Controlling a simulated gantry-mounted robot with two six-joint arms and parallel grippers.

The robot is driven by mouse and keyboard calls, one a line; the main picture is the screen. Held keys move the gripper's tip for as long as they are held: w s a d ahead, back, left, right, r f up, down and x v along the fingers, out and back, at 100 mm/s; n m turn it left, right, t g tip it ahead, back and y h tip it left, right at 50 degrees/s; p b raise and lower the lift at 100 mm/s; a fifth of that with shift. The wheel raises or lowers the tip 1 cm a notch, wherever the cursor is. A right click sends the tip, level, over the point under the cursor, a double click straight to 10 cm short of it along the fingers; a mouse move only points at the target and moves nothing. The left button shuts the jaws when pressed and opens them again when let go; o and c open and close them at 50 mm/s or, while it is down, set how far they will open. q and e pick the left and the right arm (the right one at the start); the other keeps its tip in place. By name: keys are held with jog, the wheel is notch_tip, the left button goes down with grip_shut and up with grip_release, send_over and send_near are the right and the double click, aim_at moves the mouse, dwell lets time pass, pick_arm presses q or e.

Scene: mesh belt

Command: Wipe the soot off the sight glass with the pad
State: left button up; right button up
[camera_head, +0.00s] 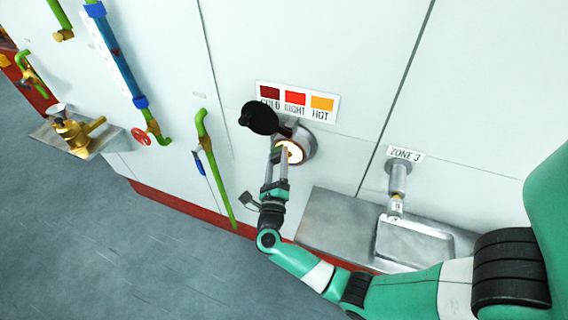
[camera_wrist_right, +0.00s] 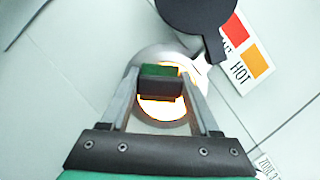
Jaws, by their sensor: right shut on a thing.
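The sight glass (camera_head: 292,152) is a round, glowing window in a metal ring on the pale wall. It also shows in the right wrist view (camera_wrist_right: 163,112), bright white and orange. My right gripper (camera_head: 279,147) is in front of it, pointing at the wall. In the right wrist view its fingers are shut on the pad (camera_wrist_right: 160,85), a small block with a green top and dark grey face. The pad covers the middle of the glass; I cannot tell whether it touches. Any soot is hard to make out. My left gripper is in neither view.
A black round cover (camera_head: 259,118) is swung aside, up and left of the glass. A COLD/RIGHT/HOT colour label (camera_head: 297,103) is above. A metal tray (camera_head: 335,222) juts out below the ZONE 3 sign (camera_head: 405,154).

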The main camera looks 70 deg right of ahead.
jog(key=shift+w+b, duration=0.3)
jog(key=shift+w, duration=0.5)
jog(key=shift+a, duration=2.95)
jog(key=shift+w, duration=0.1)
jog(key=shift+a, duration=1.5)
